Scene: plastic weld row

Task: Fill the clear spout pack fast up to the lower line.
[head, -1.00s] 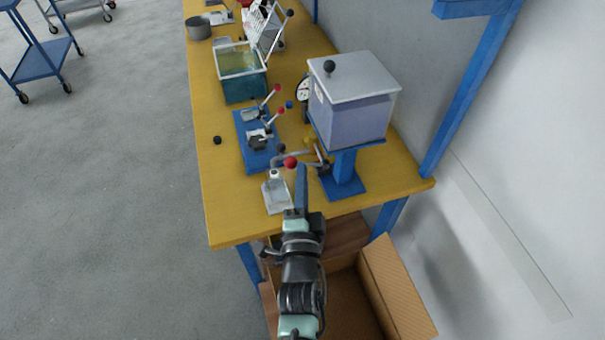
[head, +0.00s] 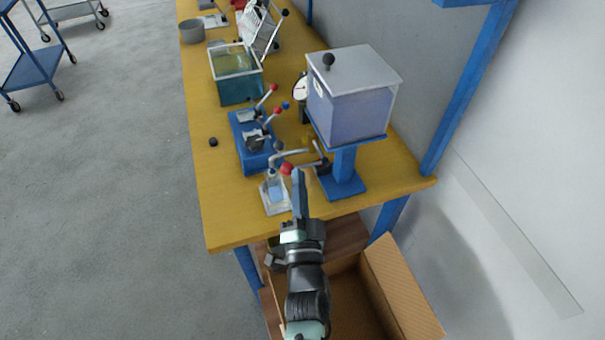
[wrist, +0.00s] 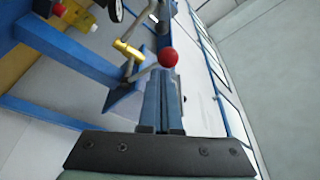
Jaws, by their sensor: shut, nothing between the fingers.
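The clear spout pack (head: 275,196) stands near the bench's front end, below the curved filling pipe (head: 284,154). Pale blue shows inside it; the lower line and exact level are too small to make out. The square tank (head: 350,108) of bluish liquid stands on a blue post to the right. A lever with a red ball knob (head: 286,169) reaches out beside the pipe; the ball also shows in the wrist view (wrist: 168,57). My gripper (head: 296,173) is shut and empty, its fingertips at or beside the red ball. I cannot tell whether they touch.
A blue fixture (head: 254,143) with small levers sits behind the pack on the yellow bench (head: 225,215). A teal bin (head: 237,85) stands farther back. A small black knob (head: 213,142) lies at the left edge. An open cardboard box (head: 385,290) is below the bench end.

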